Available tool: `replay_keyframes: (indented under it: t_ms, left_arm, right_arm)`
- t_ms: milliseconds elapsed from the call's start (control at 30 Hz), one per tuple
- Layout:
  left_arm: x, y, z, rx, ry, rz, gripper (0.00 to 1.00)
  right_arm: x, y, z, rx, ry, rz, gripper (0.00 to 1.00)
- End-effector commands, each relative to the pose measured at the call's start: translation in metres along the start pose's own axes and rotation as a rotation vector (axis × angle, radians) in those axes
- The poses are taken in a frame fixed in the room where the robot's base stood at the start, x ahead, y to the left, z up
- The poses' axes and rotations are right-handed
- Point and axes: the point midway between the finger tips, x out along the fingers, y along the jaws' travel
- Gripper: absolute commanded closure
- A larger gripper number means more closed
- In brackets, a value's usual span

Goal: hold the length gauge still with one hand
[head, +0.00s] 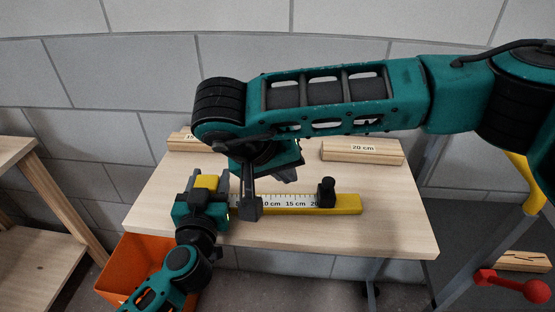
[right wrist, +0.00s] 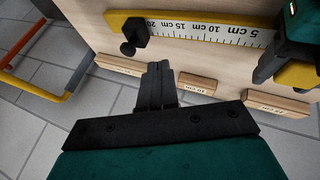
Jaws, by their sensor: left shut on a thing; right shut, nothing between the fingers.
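The length gauge (head: 347,205) is a yellow bar with a white centimetre scale and a black knob (head: 327,191) near its right end. It lies along the front of the table; its left end is partly hidden by my grippers. My left gripper (head: 207,181) is shut on the gauge's left end, with yellow showing between its fingers. The gauge also shows upside down in the right wrist view (right wrist: 190,30). There my right gripper (right wrist: 157,66) is shut and empty, apart from the gauge. In the head view my right arm hangs above the table and covers its middle.
Wooden battens lie along the table's back edge: the 20 cm one (head: 362,151), a partly hidden one (head: 184,141) at left, and a middle one (right wrist: 197,84). An orange bin (head: 128,265) stands below left. The table (head: 398,215) is clear at right.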

Motion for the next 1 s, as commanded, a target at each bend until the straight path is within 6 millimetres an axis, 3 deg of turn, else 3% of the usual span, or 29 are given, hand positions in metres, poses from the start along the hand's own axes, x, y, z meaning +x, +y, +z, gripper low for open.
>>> replay_keyframes:
  t_ms: [133, 300, 500, 867, 1000]
  left_arm:
    - [0.0, 0.0, 0.0, -0.001, 0.0, 0.0, 0.89]
    - [0.0, 0.0, 0.0, -0.001, 0.0, 0.0, 0.89]
    - [0.0, 0.0, 0.0, 0.0, 0.0, 0.0, 0.89]
    - [0.0, 0.0, 0.0, 0.0, 0.0, 0.0, 0.89]
    - [0.0, 0.0, 0.0, 0.0, 0.0, 0.0, 0.89]
  right_arm:
    - [0.033, 0.0, 0.001, 0.001, -0.004, 0.0, 1.0]
    - [0.047, 0.021, 0.002, 0.0, -0.002, -0.001, 1.0]
    - [0.055, 0.031, 0.003, 0.0, -0.001, -0.002, 1.0]
    - [0.055, 0.033, 0.003, 0.0, 0.0, -0.002, 1.0]
    - [0.061, 0.043, 0.004, 0.001, -0.001, 0.001, 1.0]
